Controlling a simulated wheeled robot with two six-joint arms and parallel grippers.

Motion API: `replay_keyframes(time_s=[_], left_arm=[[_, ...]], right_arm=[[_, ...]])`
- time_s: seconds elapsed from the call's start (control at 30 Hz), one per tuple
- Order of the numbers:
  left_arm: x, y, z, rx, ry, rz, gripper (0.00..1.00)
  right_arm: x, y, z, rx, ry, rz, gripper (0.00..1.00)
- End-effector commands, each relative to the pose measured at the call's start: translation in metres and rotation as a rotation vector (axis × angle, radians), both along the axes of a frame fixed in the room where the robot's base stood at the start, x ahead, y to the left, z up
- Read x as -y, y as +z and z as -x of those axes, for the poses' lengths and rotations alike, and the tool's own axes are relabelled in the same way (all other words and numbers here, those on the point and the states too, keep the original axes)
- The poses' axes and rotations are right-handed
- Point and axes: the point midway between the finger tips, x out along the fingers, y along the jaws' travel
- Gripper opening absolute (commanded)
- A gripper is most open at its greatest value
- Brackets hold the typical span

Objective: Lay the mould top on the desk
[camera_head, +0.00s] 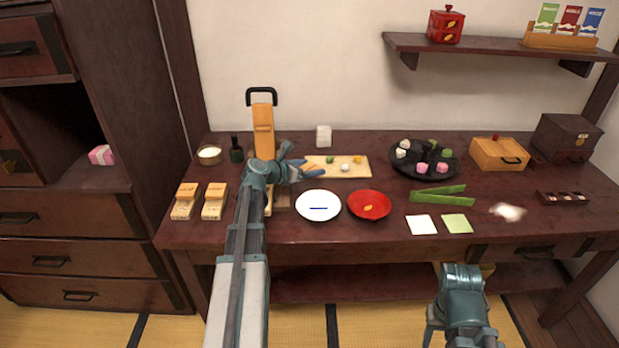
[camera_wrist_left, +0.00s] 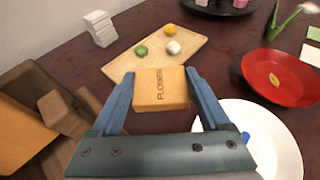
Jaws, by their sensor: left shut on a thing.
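My left gripper (camera_head: 293,168) is over the left middle of the dark wooden desk (camera_head: 390,228). In the left wrist view, its two blue fingers (camera_wrist_left: 160,95) are shut on a small wooden block marked FLOWER, the mould top (camera_wrist_left: 160,90). It is held above the desk, between the wooden board and the white plate. In the head view my gripper largely hides the block. My right arm (camera_head: 463,300) is low in front of the desk; its finger opening is not clear.
A wooden board (camera_head: 320,168) with small coloured balls, a white plate (camera_head: 318,212) and a red plate (camera_head: 369,211) lie nearby. Two wooden moulds (camera_head: 214,209) stand at the front left. A tall wooden piece (camera_head: 263,125) rises behind my gripper. Desk front is partly clear.

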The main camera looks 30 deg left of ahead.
Motion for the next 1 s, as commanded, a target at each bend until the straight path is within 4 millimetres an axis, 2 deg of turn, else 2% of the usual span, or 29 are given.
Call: replay_keyframes(time_s=[0.33, 0.67, 1.0], left_arm=[[0.0, -0.035, 0.0, 0.0, 0.0, 0.0, 0.26], [0.0, -0.035, 0.0, 0.0, 0.0, 0.0, 0.26], [0.0, -0.046, 0.0, 0.0, 0.0, 0.0, 0.26]], right_arm=[[0.0, -0.035, 0.0, 0.0, 0.0, 0.0, 0.5], [0.0, -0.035, 0.0, 0.0, 0.0, 0.0, 0.5], [0.0, -0.046, 0.0, 0.0, 0.0, 0.0, 0.5]])
